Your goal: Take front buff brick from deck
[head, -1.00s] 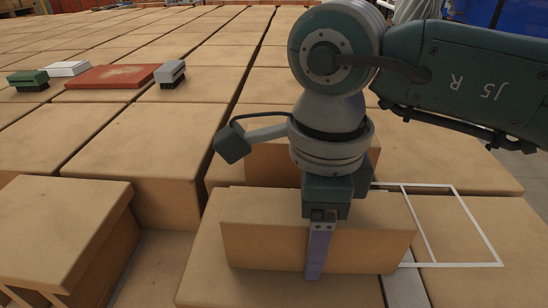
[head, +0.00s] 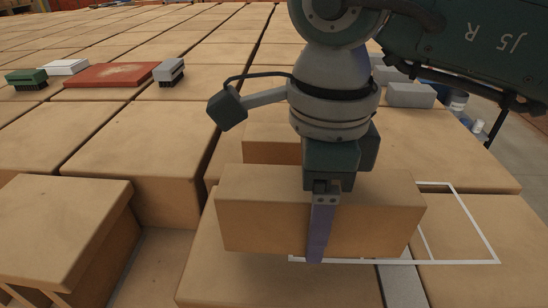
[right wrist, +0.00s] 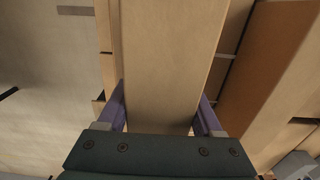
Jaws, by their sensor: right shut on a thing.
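The front buff brick (head: 260,215) is a long tan block, held level a little above the deck (head: 250,280) of large tan blocks. My right gripper (head: 321,232) is shut on it near its middle, pointing down, with one purple finger on the near face. In the right wrist view the brick (right wrist: 162,60) runs between both purple fingers. Another buff brick (head: 270,146) stands just behind it, partly hidden by the held brick and my gripper. My left gripper is not in view.
A white outlined rectangle (head: 478,225) lies on the deck at right, partly behind the brick. A red slab (head: 110,76), green brush (head: 27,77), white block (head: 67,67) and grey brush (head: 169,72) lie far left. Grey blocks (head: 410,95) and a bottle (head: 457,101) show at right.

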